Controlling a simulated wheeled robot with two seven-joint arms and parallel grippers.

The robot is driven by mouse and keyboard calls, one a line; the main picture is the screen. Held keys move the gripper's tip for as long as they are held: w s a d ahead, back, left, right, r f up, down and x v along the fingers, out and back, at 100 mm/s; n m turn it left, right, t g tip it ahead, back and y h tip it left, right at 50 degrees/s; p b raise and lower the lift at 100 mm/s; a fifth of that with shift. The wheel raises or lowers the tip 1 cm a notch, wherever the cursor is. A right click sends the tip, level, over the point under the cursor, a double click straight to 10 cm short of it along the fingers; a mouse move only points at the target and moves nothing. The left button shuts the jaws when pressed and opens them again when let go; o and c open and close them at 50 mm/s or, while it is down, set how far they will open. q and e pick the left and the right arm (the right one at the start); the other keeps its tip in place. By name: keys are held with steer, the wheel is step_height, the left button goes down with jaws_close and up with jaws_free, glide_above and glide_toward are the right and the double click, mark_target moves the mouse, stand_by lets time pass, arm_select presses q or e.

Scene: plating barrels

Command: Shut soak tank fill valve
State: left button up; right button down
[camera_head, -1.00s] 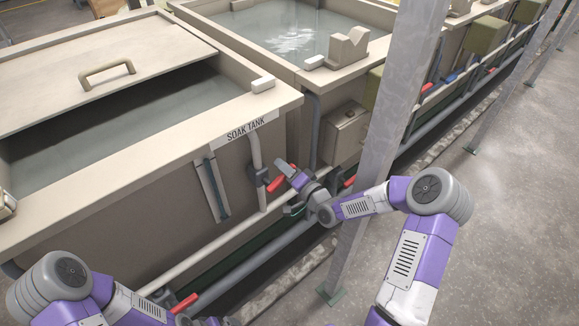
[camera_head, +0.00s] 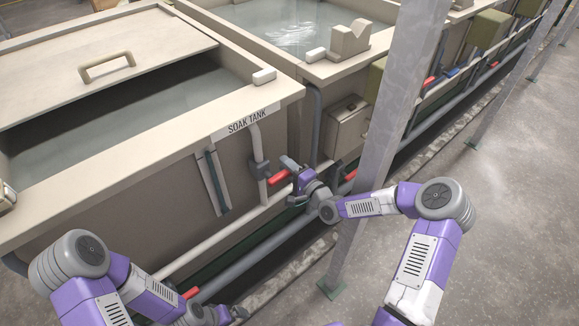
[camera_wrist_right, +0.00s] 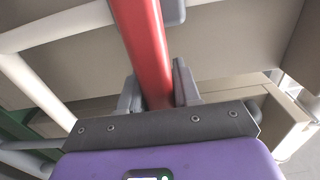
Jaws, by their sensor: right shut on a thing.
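The soak tank (camera_head: 165,200) fills the left of the head view, with its name label (camera_head: 247,121) on the front rim. A pale vertical pipe (camera_head: 256,140) runs down its front to a grey valve body (camera_head: 260,169). The valve's red handle (camera_head: 277,178) sticks out to the right. My right gripper (camera_head: 289,172) is at this handle. In the right wrist view the red handle (camera_wrist_right: 147,50) passes between its two fingers (camera_wrist_right: 157,92), and the gripper is shut on it. My left gripper (camera_head: 232,313) is low at the bottom edge, and its fingers are unclear.
A grey steel post (camera_head: 385,130) stands beside my right forearm. Pipes (camera_head: 225,230) run low along the tank front. Another red handle (camera_head: 191,293) is by my left arm. A grey box (camera_head: 346,125) hangs on the neighbouring tank. Open floor (camera_head: 510,220) lies to the right.

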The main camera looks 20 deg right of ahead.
steer(key=shift+f, duration=0.1)
steer(key=c, duration=0.9)
jaws_free()
steer(key=p+v, duration=0.1)
steer(key=v, duration=0.6)
steer(key=shift+s+p, duration=0.35)
steer(key=shift+p, duration=0.05)
steer(key=s+a+f+n+g+p, duration=0.1)
steer(key=s+a+f+n+g, duration=0.3)
steer(key=a+f, duration=0.35)
steer(key=s+a+f+n+g+h, duration=0.1)
steer(key=s+f+n+g, duration=0.1)
steer(key=s+f+g, duration=0.2)
steer(key=s+a+f+n+g+h+p, duration=0.1)
steer(key=s+f+g, duration=0.3)
steer(key=s, duration=0.6)
steer(key=s+a+f+n+g+p, duration=0.1)
steer(key=s+a+f+n+g, duration=0.1)
steer(key=s, duration=0.6)
steer(key=shift+f+n+g+h, duration=0.4)
steer(key=shift+f+n+g, duration=0.5)
steer(key=shift+g, duration=0.1)
